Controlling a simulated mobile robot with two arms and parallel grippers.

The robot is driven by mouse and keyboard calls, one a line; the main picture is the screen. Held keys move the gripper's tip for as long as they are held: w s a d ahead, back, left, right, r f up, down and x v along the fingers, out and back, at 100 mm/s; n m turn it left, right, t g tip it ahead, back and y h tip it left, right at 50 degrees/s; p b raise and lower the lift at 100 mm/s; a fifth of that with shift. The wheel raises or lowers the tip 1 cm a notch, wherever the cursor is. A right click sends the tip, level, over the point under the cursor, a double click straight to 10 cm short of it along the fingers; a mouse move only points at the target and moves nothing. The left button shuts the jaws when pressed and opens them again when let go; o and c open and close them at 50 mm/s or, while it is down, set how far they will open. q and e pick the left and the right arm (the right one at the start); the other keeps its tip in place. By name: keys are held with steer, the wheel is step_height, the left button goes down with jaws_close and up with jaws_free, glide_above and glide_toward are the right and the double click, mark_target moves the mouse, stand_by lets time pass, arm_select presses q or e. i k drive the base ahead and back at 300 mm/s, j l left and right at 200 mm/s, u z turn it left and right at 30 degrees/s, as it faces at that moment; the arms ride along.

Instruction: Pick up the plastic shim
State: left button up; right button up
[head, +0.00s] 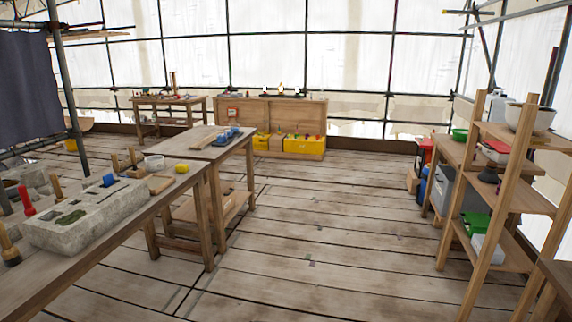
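I cannot make out a plastic shim for certain in the head view. Small blue items (228,136) lie on the middle wooden table (205,152). A small blue piece (109,180) stands on the carved stone block (90,215) on the near left bench. A small yellow object (182,168) sits at that bench's far end. Any of these is too small to identify. Neither of my grippers shows in this view.
Wooden shelves (510,200) with bowls and boxes stand on the right. A low wooden cabinet (272,106) and yellow bins (303,145) stand at the back.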

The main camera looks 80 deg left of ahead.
mark_target(108, 179)
steer(key=u, duration=4.3)
steer(key=i+l+u, duration=0.35)
steer(key=l+u, duration=0.15)
steer(key=l, duration=0.2)
steer(key=i+l+u, duration=0.25)
steer(key=k+l, duration=0.1)
